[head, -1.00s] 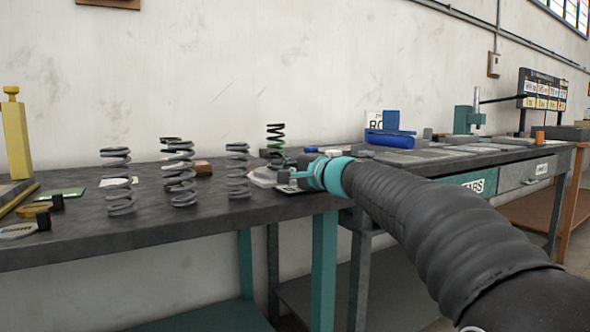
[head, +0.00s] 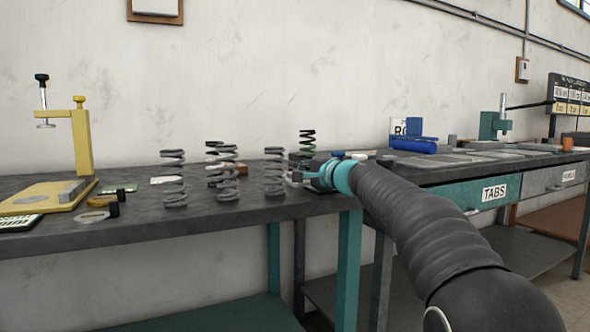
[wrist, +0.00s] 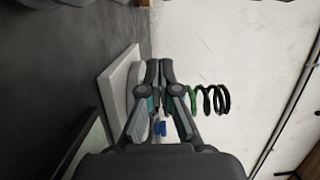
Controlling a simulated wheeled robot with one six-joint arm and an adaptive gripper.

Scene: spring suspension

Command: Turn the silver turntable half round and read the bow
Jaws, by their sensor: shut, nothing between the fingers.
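A green and black coil spring (head: 307,143) stands upright at the back of the bench, behind my gripper; its lower part and the turntable under it are mostly hidden in the head view. In the wrist view, turned on its side, the spring (wrist: 208,100) shows right of the fingers. A pale square plate (wrist: 112,88) with a low round grey disc (wrist: 136,82), seemingly the turntable, lies left of them. My gripper (wrist: 158,66) is shut and empty, its tips overlapping the disc's edge; I cannot tell whether they touch. No bow in the spring can be read.
A yellow stand (head: 82,145) is at far left. A blue fixture (head: 414,146) and a teal drawer (head: 470,195) are at right.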

